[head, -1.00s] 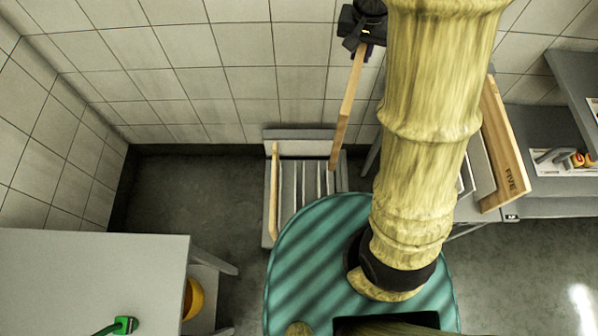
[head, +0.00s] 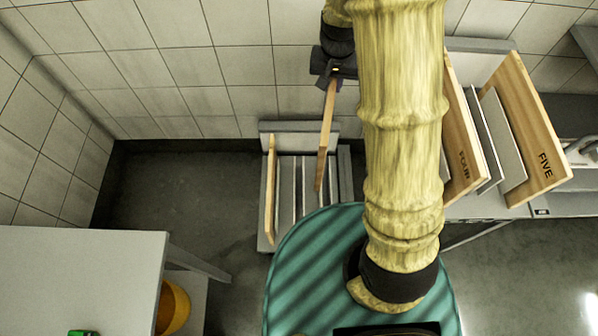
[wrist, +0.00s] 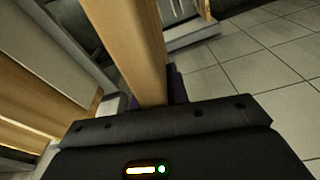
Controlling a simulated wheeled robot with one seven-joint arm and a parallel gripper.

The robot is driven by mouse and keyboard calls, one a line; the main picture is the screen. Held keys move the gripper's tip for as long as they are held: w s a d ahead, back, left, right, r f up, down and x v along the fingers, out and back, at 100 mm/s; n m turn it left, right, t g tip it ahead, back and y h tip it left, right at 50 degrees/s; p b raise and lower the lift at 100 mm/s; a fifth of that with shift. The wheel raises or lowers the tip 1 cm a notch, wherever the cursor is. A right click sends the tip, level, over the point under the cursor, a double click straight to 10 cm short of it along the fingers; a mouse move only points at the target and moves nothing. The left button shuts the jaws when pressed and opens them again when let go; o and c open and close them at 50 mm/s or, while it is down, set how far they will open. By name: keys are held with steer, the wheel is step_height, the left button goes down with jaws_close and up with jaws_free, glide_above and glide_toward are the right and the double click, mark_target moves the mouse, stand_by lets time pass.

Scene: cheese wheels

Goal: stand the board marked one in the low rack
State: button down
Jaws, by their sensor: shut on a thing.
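My gripper (head: 333,80) is shut on the top end of a wooden board (head: 327,130), which hangs down edge-on to the head view. Its marking does not show. The same board (wrist: 130,45) rises from my gripper (wrist: 165,98) in the wrist view. The low grey rack (head: 267,243) stands on the floor by the wall. The held board's lower end appears over the rack's right slots; whether it touches is unclear. Another wooden board (head: 270,190) stands upright at the rack's left side.
To the right, a higher rack holds board FOUR (head: 462,150), board FIVE (head: 530,125) and grey sheets (head: 504,140) between them. A grey table (head: 80,275) is at lower left, with a yellow round thing (head: 173,305) beneath. Floor left of the low rack is clear.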

steer(key=s+a+f+b, duration=0.1)
steer(key=a+f+b, duration=0.1)
steer(key=f+b, duration=0.6)
steer(key=s+a+f+n+b, duration=0.1)
steer(key=a+f+b, duration=0.2)
steer(key=f+b, duration=0.5)
steer(key=s+a+f+b, duration=0.1)
steer(key=a+f+b, duration=0.2)
steer(key=f, duration=1.9)
steer(key=b, duration=0.5)
steer(key=shift+a+f+n, duration=0.25)
steer(key=shift+f+n, duration=0.15)
steer(key=shift+w+f, duration=0.1)
steer(key=shift+f, duration=0.05)
step_height(320, 180, down, 15)
steer(key=b, duration=1)
steer(key=c, duration=1.3)
jaws_free()
steer(key=shift+f, duration=0.1)
steer(key=s+r+p, duration=0.1)
steer(key=r+p, duration=0.1)
steer(key=r, duration=0.3)
steer(key=r+p, duration=0.3)
steer(key=r, duration=0.3)
steer(key=s+r+p, duration=0.1)
steer(key=r+p, duration=0.1)
steer(key=r, duration=0.4)
steer(key=shift+s+r+p, duration=0.15)
steer(key=shift+s+p, duration=0.2)
steer(key=shift+p, duration=0.05)
